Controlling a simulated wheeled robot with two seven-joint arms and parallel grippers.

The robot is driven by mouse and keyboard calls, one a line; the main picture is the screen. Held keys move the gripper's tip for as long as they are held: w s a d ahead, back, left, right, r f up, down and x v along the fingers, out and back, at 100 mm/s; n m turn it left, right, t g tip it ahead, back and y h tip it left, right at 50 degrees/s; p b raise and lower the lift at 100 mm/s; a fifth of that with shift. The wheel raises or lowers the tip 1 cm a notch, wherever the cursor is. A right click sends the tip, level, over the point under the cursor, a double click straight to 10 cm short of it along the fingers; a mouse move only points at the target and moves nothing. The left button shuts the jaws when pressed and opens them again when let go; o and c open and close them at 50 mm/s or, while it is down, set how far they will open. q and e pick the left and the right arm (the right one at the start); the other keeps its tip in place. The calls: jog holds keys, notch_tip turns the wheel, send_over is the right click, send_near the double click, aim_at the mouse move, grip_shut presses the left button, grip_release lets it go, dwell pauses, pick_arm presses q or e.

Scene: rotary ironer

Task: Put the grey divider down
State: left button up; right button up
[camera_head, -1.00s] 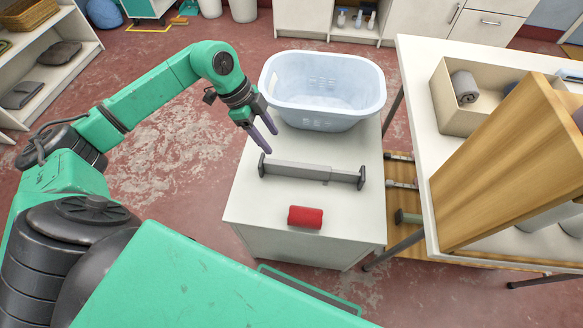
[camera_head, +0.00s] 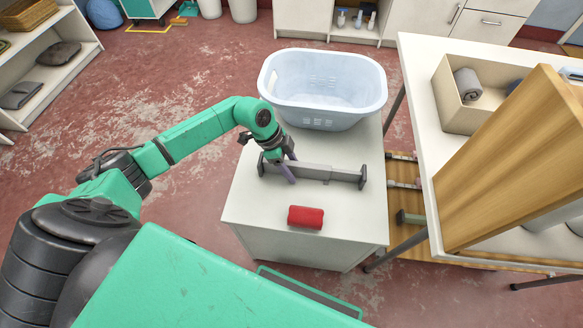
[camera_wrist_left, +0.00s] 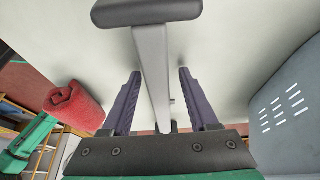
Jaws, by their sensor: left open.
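The grey divider (camera_head: 325,173), a bar with a wider pad at each end, lies on the white cabinet top (camera_head: 345,210). It also shows in the left wrist view (camera_wrist_left: 153,70), running between the fingers. My left gripper (camera_head: 287,172) is open, with one finger on each side of the bar near its left end. In the left wrist view the fingers (camera_wrist_left: 158,100) stand apart from the bar, with a gap on both sides. My right gripper is not in view.
A red rolled cloth (camera_head: 306,217) lies in front of the divider. A pale blue basket (camera_head: 322,90) stands behind it. To the right is a white table with a beige box (camera_head: 447,95) and a tall wooden panel (camera_head: 500,170). The cabinet's front left is clear.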

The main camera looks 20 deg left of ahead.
pick_arm(q)
grip_shut()
jog(key=shift+r, duration=0.1)
jog(key=shift+r, duration=0.55)
notch_tip(320, 180, up, 10)
jog(key=shift+w+r+p, duration=0.1)
jog(key=shift+p, duration=0.85)
notch_tip(320, 180, up, 9)
send_over(292, 162)
jog(key=shift+s+p, duration=0.2)
jog(key=shift+p, duration=0.15)
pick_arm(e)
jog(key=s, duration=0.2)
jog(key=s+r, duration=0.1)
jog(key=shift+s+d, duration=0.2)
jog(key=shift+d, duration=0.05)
